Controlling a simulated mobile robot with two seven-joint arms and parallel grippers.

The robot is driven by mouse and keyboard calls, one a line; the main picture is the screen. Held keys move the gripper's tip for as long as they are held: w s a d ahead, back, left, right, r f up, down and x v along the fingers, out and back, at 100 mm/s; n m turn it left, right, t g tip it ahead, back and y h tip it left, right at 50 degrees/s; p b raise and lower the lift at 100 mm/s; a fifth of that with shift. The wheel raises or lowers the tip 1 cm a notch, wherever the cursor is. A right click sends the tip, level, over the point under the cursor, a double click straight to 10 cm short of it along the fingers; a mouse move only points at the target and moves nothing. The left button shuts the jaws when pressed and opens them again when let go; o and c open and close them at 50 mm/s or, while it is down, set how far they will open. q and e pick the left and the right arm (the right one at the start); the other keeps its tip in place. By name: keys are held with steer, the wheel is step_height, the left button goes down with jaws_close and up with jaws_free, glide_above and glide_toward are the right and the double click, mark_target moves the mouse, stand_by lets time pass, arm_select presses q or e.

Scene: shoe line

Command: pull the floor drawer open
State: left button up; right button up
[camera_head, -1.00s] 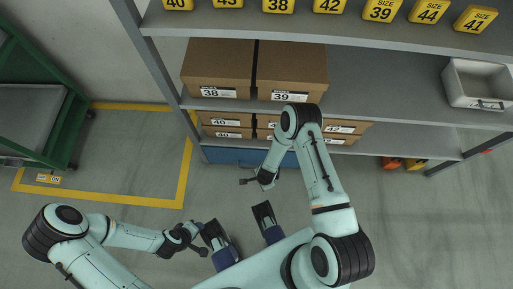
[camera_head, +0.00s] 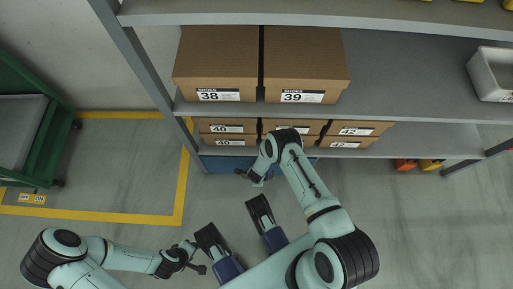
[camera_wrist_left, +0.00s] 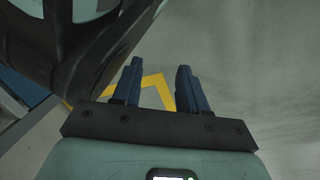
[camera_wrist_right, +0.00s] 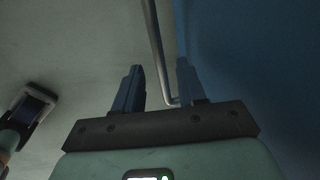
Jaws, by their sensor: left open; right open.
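The floor drawer (camera_head: 222,164) shows as a blue strip low under the bottom shelf. Its front fills the right side of the right wrist view (camera_wrist_right: 255,70). A thin grey bar handle (camera_wrist_right: 154,45) runs along that front. My right gripper (camera_head: 258,181) is at the drawer front, partly hidden by its own arm. In the right wrist view (camera_wrist_right: 158,85) its fingers are open, with the bar between them and no visible grip on it. My left gripper (camera_head: 198,258) is away from the drawer, near my base. In the left wrist view (camera_wrist_left: 157,82) it is open and empty.
Shoe boxes labelled 38 (camera_head: 216,65) and 39 (camera_head: 305,65) stand on the shelf above the drawer, with more boxes (camera_head: 228,126) below. A green cart (camera_head: 45,150) is at the left. The floor before the drawer is mostly clear, with yellow lines (camera_head: 100,213).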

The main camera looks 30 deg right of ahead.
arm_select(q)
steer(key=shift+s+a+f+g+b, duration=0.1)
steer(key=shift+s+f+g+b, duration=0.15)
steer(key=shift+s+f, duration=0.25)
steer(key=shift+s+f+g+b, duration=0.1)
steer(key=shift+s+f+g, duration=0.15)
steer(key=shift+s, duration=0.4)
arm_select(e)
steer(key=shift+w+d+f, duration=0.1)
steer(key=shift+w+f, duration=0.1)
steer(key=shift+f, duration=0.9)
jaws_close()
